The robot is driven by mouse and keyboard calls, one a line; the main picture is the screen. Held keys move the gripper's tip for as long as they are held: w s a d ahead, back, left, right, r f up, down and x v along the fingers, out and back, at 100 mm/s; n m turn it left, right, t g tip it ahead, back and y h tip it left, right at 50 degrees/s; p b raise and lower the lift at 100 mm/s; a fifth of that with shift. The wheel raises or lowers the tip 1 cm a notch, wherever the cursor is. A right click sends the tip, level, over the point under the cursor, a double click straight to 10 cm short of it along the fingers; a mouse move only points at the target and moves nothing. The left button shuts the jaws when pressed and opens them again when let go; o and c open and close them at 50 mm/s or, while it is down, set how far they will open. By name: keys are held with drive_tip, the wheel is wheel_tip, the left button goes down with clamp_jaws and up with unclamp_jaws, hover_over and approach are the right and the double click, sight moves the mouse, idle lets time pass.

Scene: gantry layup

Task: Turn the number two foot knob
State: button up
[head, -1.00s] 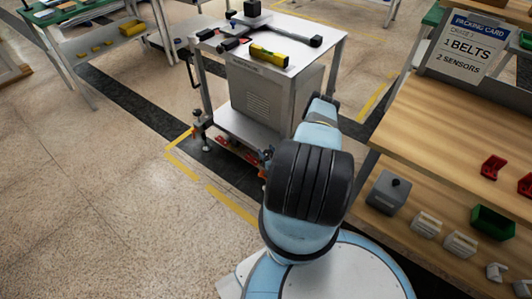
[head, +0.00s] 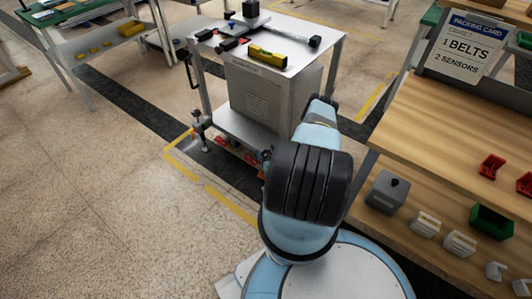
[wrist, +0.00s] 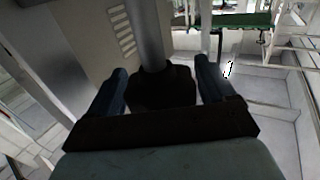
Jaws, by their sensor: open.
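In the wrist view a dark, broad knob (wrist: 163,90) sits at the bottom of a grey upright post (wrist: 147,35). My gripper (wrist: 163,70) is open, with one dark blue finger on each side of the knob. Narrow gaps seem to show between fingers and knob, so I cannot tell of any contact. No number is readable on the knob. In the head view the grey cart (head: 262,100) stands on legs with feet, and one front-left foot (head: 204,143) shows. My arm hides the gripper and the knob there.
The cart top holds a yellow level (head: 268,56) and dark tools. Red pieces (head: 228,144) lie low at the cart's front. A wooden bench (head: 440,130) with a grey box (head: 387,191) and a green bin (head: 491,222) stands close on the right. The floor at left is clear.

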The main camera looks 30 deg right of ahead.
drive_tip(key=s+a, duration=0.2)
drive_tip(key=s, duration=1.1)
drive_tip(key=shift+s+a, duration=0.25)
drive_tip(key=shift+a, duration=0.05)
